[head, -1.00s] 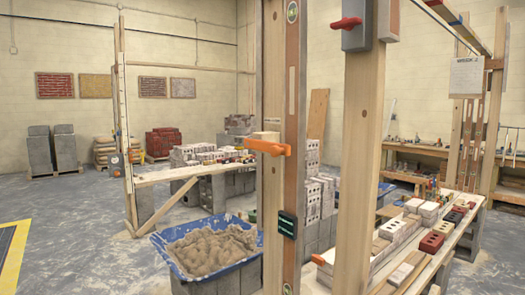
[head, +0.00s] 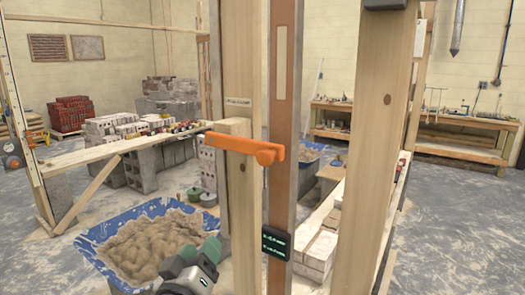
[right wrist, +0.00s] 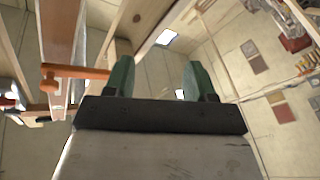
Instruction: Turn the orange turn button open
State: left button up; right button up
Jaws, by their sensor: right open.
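The orange turn button (head: 245,148) is mounted on a wooden post (head: 242,215) in the middle of the head view. It lies nearly level across the post, its rounded end to the right. My right gripper (head: 203,254) is below and left of the button in the head view. Its green fingers stand apart and empty, also in the right wrist view (right wrist: 160,82). My left gripper is not in view.
A blue tub of mortar (head: 150,245) stands on the floor behind my right gripper. A second wooden post (head: 375,150) rises to the right of the button. A small dark device (head: 277,243) sits below the button. A plank bench with bricks (head: 125,152) is behind at left.

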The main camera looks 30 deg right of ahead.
aim_at(263, 160)
jog(key=s+d+r+m+g+h, duration=0.1)
jog(key=s+r+m+g+h, duration=0.2)
jog(key=s+r+m, duration=0.3)
jog(key=s+r+m+g+h, duration=0.2)
jog(key=s+r+m+h, duration=0.25)
jog(key=r, duration=0.45)
jog(key=shift+g+y, duration=0.25)
jog(key=shift+g, duration=0.05)
jog(key=p+x, duration=0.1)
jog(key=x, duration=0.2)
jog(key=p+x, duration=0.2)
jog(key=x, duration=0.1)
jog(key=p+x, duration=0.2)
jog(key=x, duration=0.1)
jog(key=shift+w+d, duration=0.2)
jog(key=shift+w, duration=0.15)
jog(key=shift+w+d+r+p, duration=0.1)
jog(key=shift+w+d+p, duration=0.15)
jog(key=shift+d+p, duration=0.25)
jog(key=shift+c, duration=0.4)
grip_shut()
